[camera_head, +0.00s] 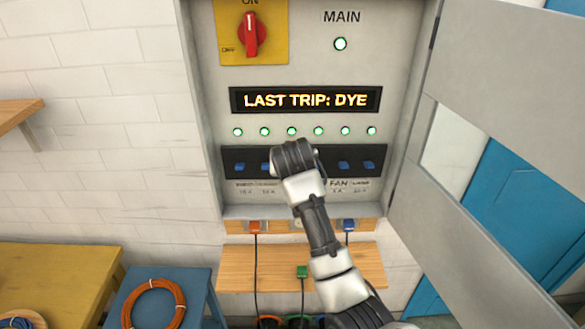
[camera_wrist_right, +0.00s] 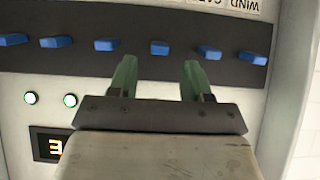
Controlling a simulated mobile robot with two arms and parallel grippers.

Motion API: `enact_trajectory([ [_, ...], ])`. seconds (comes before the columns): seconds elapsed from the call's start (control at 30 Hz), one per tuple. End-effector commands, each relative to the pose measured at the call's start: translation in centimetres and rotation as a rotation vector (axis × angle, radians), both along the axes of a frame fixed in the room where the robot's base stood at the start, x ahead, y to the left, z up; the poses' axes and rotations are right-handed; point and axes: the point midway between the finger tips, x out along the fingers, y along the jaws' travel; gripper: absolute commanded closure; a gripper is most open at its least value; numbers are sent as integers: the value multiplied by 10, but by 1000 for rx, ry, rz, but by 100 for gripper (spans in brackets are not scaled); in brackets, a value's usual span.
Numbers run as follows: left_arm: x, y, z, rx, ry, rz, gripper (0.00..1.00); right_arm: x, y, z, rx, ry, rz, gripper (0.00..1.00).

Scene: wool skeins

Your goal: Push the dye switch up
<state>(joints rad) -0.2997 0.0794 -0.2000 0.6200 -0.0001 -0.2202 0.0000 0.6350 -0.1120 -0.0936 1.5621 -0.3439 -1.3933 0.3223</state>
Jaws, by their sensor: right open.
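A black strip (camera_head: 325,175) on the grey panel carries a row of blue switches. In the head view two switches (camera_head: 252,167) show left of my right gripper (camera_head: 294,157) and two (camera_head: 356,166) right of it; the middle ones are hidden. In the wrist view, turned upside down, my right gripper (camera_wrist_right: 159,64) is open with green fingers close to the strip. One blue switch (camera_wrist_right: 160,47) lies in line with the gap between them. No dye label is readable, and I cannot tell which way the switches are tipped. My left gripper is out of view.
A display (camera_head: 305,100) reads "LAST TRIP: DYE" above lit green lamps (camera_head: 305,131). A red knob (camera_head: 250,34) is higher up. The open cabinet door (camera_head: 500,60) stands at right. A wooden shelf (camera_head: 270,262) with plugs and cables is below.

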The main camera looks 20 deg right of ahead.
Motion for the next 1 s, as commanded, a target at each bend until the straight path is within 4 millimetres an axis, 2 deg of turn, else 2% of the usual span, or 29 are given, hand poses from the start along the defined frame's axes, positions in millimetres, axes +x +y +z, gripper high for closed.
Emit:
enact_trajectory([
  [0.1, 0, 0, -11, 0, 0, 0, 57, -16, 5, 12, 2, -5, 2, 51],
  [0.33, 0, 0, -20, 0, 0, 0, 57, -39, 12, 33, -1, -2, 1, 51],
  [0.77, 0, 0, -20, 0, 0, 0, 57, -44, 13, 38, 0, 2, 2, 51],
  [0.87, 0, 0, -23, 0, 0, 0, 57, -42, 13, 22, -9, 19, 12, 51],
  [0.97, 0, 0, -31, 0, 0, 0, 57, -37, 15, -23, -31, 62, 45, 51],
  [1.0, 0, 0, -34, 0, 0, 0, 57, -35, 16, -49, -42, 85, 65, 51],
])
